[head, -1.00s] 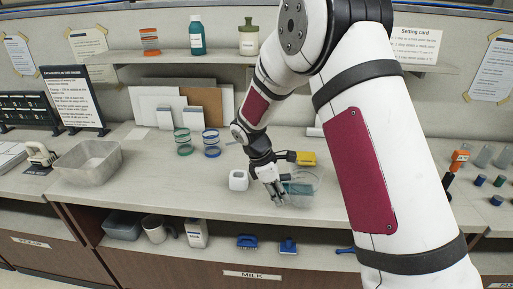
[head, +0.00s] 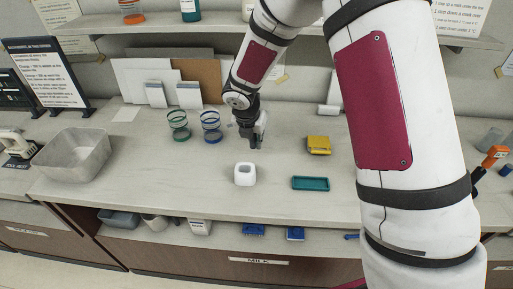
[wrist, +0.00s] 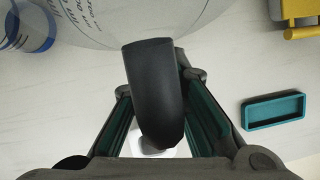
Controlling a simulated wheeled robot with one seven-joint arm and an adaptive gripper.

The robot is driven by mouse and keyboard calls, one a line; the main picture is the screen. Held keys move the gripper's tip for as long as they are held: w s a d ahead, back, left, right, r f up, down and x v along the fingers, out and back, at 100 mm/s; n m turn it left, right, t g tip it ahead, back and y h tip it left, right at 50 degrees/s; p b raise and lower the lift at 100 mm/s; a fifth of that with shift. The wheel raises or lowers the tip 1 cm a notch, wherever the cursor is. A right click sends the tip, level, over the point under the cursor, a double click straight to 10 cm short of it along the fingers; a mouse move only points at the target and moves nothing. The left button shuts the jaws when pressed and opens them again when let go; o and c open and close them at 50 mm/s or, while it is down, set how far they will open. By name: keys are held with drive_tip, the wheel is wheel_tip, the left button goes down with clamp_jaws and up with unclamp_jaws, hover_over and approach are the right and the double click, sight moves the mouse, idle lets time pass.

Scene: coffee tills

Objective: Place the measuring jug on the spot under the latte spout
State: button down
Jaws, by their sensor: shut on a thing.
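The measuring jug (wrist: 165,20) is clear with dark printed markings, and only part of it shows at the top of the wrist view. My gripper (wrist: 157,88) is shut on its black handle, which stands between the two teal-padded fingers. In the head view my gripper (head: 254,140) is over the rear middle of the counter, right of the blue-ringed holder. The jug is mostly hidden or too faint to make out there. I cannot make out a latte spout or the spot under it in either view.
An empty teal tray (head: 311,183), a white cup-like block (head: 245,174) and a yellow object (head: 319,145) stand on the counter. Green-ringed (head: 179,125) and blue-ringed (head: 211,126) holders are left of my gripper. A grey bin (head: 74,157) is farther left. The counter's front middle is mostly clear.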

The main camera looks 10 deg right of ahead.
sight(255, 159)
drive_tip(key=shift+f, duration=2.65)
drive_tip(key=shift+f, duration=0.1)
drive_tip(key=c, duration=1.6)
unclamp_jaws()
drive_tip(key=shift+o, duration=0.2)
